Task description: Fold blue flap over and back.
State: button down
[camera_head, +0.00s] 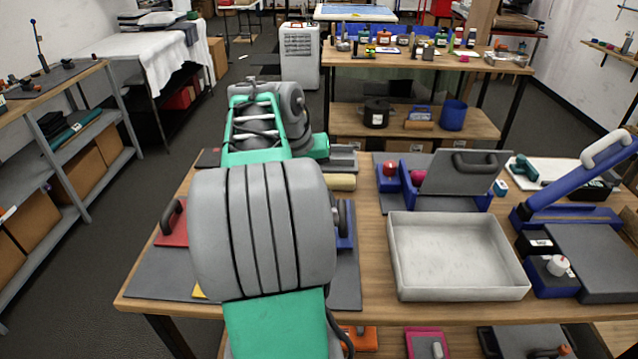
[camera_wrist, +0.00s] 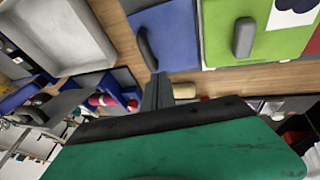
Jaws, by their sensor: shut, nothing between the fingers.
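The blue flap (camera_wrist: 176,38) is a flat panel in the wrist view, with a dark bar handle (camera_wrist: 147,50) along its left side. In the head view only a narrow blue strip of it (camera_head: 346,239) shows beside my arm; the rest is hidden. My gripper (camera_wrist: 157,86) points toward the handle's lower end in the wrist view. Its fingers are shut and empty. I cannot tell whether the fingertips touch the handle. In the head view my arm hides the gripper.
A green panel with a grey handle (camera_wrist: 243,38) lies beside the blue flap. A red panel (camera_head: 172,232) is left of my arm. An open grey tray (camera_head: 398,282) and a cream roll (camera_head: 341,182) sit on the wooden table. Right of the tray stands a blue lever (camera_head: 583,180).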

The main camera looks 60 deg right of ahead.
send_near(340, 211)
notch_tip(340, 211, down, 4)
jog(key=w+d, duration=0.2)
jog(key=w, duration=0.1)
jog(key=shift+s+d+f+p, duration=0.25)
jog(key=shift+s+f+p, duration=0.45)
jog(key=shift+s, duration=0.25)
jog(key=shift+s+d+f, duration=0.15)
jog(key=shift+s+f, duration=0.1)
jog(key=shift+f, duration=0.1)
jog(key=shift+s+d+f+b, duration=0.15)
jog(key=shift+s+f+b, duration=0.2)
jog(key=shift+f+b, duration=0.2)
jog(key=shift+s+d+f+b, duration=0.15)
jog(key=shift+s+f+b, duration=0.2)
jog(key=shift+f+b, duration=0.2)
jog(key=shift+r, duration=0.15)
